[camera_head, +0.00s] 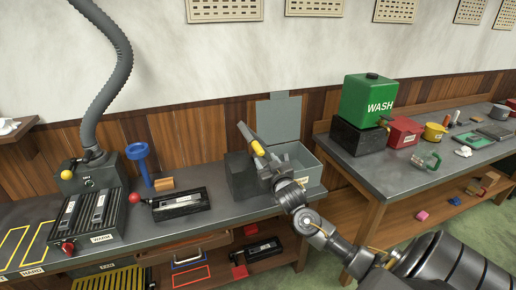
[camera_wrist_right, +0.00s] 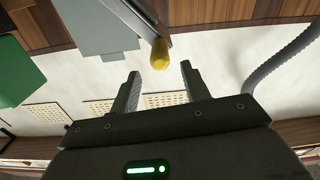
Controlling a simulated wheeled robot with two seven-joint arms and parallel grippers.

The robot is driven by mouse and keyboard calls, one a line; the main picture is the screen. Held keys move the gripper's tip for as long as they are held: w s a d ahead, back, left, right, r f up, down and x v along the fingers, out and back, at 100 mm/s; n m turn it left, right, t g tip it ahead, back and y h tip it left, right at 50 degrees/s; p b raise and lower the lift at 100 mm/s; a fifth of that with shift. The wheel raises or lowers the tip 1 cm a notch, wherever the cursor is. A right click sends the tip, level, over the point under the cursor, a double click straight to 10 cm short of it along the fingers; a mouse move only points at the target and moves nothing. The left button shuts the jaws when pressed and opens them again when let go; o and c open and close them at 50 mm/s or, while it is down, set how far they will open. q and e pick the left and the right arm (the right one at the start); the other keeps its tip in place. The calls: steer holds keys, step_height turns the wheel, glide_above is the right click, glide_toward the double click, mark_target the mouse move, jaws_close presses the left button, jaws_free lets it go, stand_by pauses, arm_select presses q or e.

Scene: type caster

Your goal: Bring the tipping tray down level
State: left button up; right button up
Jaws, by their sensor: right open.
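A grey box (camera_head: 309,163) stands at the right end of the left bench, with a grey panel (camera_head: 280,117) upright behind it. I cannot tell for sure which part is the tipping tray. A tilted bar with a yellow grip (camera_head: 257,147) rises at the box's left side. The yellow grip (camera_wrist_right: 160,50) also shows in the right wrist view, beside the grey panel (camera_wrist_right: 97,25). My right gripper (camera_wrist_right: 160,78) is open and empty, with the yellow grip just beyond its fingertips. In the head view the right gripper (camera_head: 262,162) is close by the grip, its fingers partly hidden. My left gripper is out of view.
A green WASH can (camera_head: 369,100) on a black block and a red box (camera_head: 404,132) stand on the right bench. A black cassette-like unit (camera_head: 180,204), a red knob (camera_head: 134,198) and a blue funnel-like stand (camera_head: 139,152) are to the left. A grey hose (camera_head: 118,75) hangs further left.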

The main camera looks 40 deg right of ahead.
mark_target(258, 149)
steer(key=p+x, duration=0.2)
steer(key=x, duration=0.7)
steer(key=shift+w, duration=0.1)
jaws_close()
